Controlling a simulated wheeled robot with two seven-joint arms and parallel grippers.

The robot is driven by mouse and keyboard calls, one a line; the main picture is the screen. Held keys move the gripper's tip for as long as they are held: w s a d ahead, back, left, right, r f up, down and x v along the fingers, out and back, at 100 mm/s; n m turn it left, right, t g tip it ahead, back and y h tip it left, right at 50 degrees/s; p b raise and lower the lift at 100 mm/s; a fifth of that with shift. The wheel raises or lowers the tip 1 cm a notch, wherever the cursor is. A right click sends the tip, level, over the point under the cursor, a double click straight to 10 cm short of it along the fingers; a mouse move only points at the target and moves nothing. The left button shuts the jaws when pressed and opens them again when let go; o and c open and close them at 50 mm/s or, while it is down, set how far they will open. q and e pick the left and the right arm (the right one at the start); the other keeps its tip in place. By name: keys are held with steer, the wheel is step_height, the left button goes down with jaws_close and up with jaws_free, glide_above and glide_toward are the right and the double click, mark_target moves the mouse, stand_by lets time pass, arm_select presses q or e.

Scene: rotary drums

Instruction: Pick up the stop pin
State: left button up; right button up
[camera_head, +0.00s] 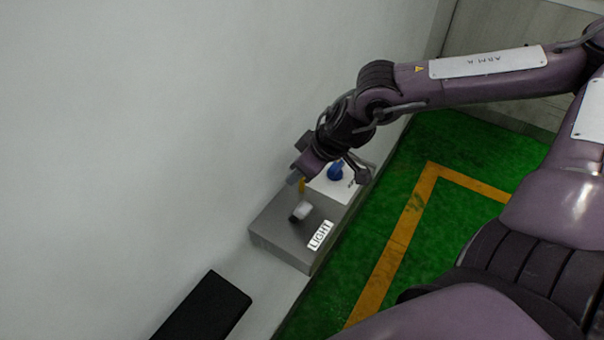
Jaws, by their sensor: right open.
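My right gripper (326,177) is open, pointing down over a grey box and a white box by the wall. A small yellow upright piece (302,186) shows close beside the left finger; it may be the stop pin, but it is too small to be sure. I cannot tell whether the finger touches it. A blue round part (335,171) on the white box shows between the fingers, partly hidden by the gripper. My left gripper is not in view.
The grey box (272,238) carries a light-grey cylindrical piece (300,212) and a label reading LIGHT (320,235). The white box (340,190) adjoins it. A black block (205,308) is at lower left. A pale wall (130,130) fills the left; green floor (455,145) lies right.

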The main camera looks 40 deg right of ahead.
steer(key=shift+x, duration=0.85)
steer(key=shift+r, duration=0.1)
steer(key=shift+c, duration=0.3)
jaws_close()
